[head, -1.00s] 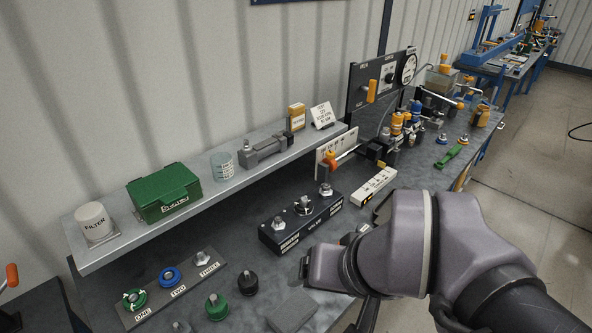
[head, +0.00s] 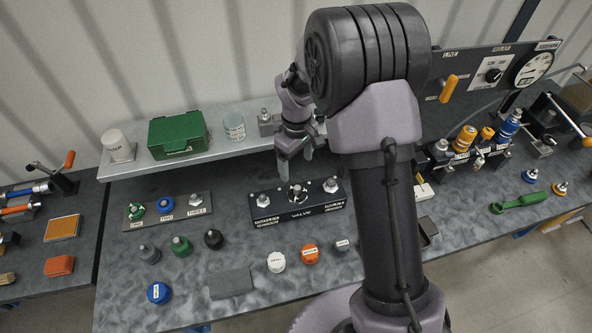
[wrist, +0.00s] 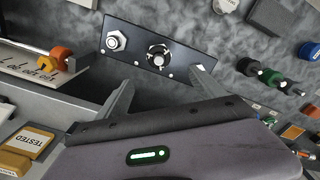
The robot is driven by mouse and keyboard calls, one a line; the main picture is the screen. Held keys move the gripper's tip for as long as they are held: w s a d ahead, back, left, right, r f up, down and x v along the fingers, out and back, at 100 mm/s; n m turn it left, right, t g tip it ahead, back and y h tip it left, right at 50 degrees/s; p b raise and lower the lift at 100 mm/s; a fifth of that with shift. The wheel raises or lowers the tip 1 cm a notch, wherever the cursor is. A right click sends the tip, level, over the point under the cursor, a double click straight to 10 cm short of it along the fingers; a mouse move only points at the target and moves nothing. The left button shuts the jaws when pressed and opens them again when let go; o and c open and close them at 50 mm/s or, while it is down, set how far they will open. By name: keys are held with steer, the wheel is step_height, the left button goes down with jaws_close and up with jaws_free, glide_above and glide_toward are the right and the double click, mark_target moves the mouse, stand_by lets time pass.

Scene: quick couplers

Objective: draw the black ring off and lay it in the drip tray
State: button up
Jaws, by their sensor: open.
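The dark valve block (head: 328,206) stands on the bench with several metal fittings along its top. Its middle fitting (head: 297,191) has a black ring around its base; the black ring shows more clearly in the wrist view (wrist: 158,56). My gripper (head: 296,160) is open and empty, pointing down above the block near the middle fitting. In the wrist view, the open jaws (wrist: 162,83) lie below and to either side of the ring, apart from it. A dark shallow tray (head: 428,232), probably the drip tray, is partly hidden behind my arm.
A raised shelf (head: 222,148) with a green box (head: 178,135) runs behind the block. A plate (head: 168,211) with labelled fittings stands to the left. Several loose caps and a grey pad (head: 230,284) lie in front. Gauge panel and couplers (head: 465,140) stand to the right.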

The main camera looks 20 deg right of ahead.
mark_target(297, 187)
step_height(297, 187, down, 13)
steer(key=shift+d+f+b, duration=0.1)
steer(key=shift+d+b, duration=0.05)
steer(key=shift+b, duration=0.8)
steer(key=c, duration=1.7)
steer(key=shift+o, duration=0.2)
steer(key=shift+r+p, duration=1.85)
steer(key=shift+r, duration=1.1)
step_height(297, 187, up, 4)
steer(key=p, duration=0.2)
steer(key=shift+p, duration=0.35)
